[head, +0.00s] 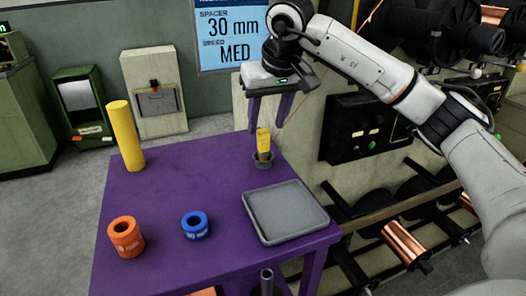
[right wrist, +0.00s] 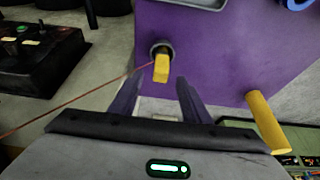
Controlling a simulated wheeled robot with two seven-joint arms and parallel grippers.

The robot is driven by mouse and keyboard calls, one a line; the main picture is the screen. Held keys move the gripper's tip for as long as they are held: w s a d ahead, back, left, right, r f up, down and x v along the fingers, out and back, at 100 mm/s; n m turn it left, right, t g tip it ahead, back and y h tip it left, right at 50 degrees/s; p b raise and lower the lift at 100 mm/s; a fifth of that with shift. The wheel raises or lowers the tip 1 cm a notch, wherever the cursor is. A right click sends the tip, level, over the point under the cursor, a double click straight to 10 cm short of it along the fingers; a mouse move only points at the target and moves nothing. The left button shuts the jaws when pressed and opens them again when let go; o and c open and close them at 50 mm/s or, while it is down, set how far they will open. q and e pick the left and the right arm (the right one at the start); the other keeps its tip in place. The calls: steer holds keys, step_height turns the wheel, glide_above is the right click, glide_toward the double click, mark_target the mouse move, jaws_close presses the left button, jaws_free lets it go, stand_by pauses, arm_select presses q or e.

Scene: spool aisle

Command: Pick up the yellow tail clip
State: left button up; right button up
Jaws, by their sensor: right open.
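The yellow tail clip (head: 263,141) stands upright in a small grey cup (head: 263,160) near the back right edge of the purple table. My right gripper (head: 268,128) is open and empty, its two dark fingers pointing down above and beside the clip. In the right wrist view the clip (right wrist: 161,68) shows ahead of the open fingers (right wrist: 157,92), in its cup and apart from them. My left gripper is in neither view.
The purple table (head: 185,180) also holds a grey tray (head: 248,222), a blue 30 mm ring (head: 195,232), an orange ring (head: 119,244) and a tall yellow cylinder (head: 126,137). A thin reddish wire (right wrist: 80,98) runs to the clip. Copper spools (head: 403,243) are at right.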

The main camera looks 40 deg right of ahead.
mark_target(264, 131)
steer(key=x, duration=0.5)
steer(key=shift+w+f, duration=0.1)
steer(key=shift+f, duration=0.1)
jaws_close()
